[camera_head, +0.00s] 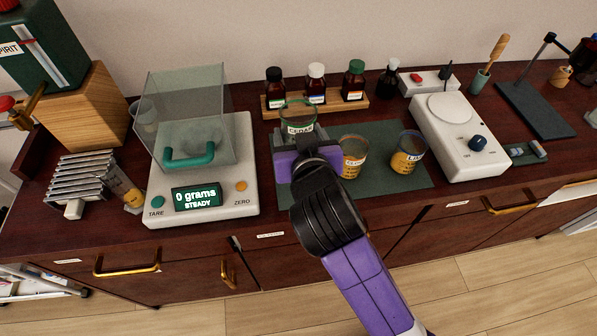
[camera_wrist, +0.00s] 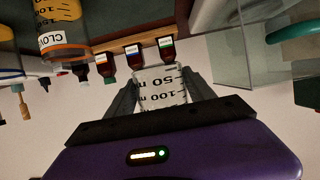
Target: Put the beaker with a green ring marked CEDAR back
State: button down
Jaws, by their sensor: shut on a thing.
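The beaker with a green ring marked CEDAR (camera_head: 299,128) is held in my gripper (camera_head: 304,148), above the back left part of the dark green mat. Its ring and label show in the head view. In the wrist view the clear beaker (camera_wrist: 163,86) with black volume marks sits between the two fingers of my gripper (camera_wrist: 163,98). My gripper is shut on it. The beaker's lower part is hidden behind my gripper in the head view, so I cannot tell whether it touches the mat.
A wooden rack (camera_head: 330,105) with several bottles is behind. A scale with a glass shield (camera_head: 215,205) reads 0 grams at left. A white hotplate (camera_head: 470,150) stands right.

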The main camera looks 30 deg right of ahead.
notch_tip(320, 180, down, 13)
jog(key=shift+f, duration=0.15)
dwell(0.4)
jog(key=shift+f, duration=0.15)
jog(key=shift+c, duration=1.8)
grip_release()
jog(key=shift+s+r, duration=0.1)
jog(key=shift+r, duration=0.15)
jog(key=b+v, duration=0.2)
jog(key=v, duration=0.9)
jog(key=shift+s+a+b, duration=0.15)
jog(key=shift+s+b, duration=0.15)
jog(key=shift+s, duration=0.1)
jog(key=shift+r, duration=0.1)
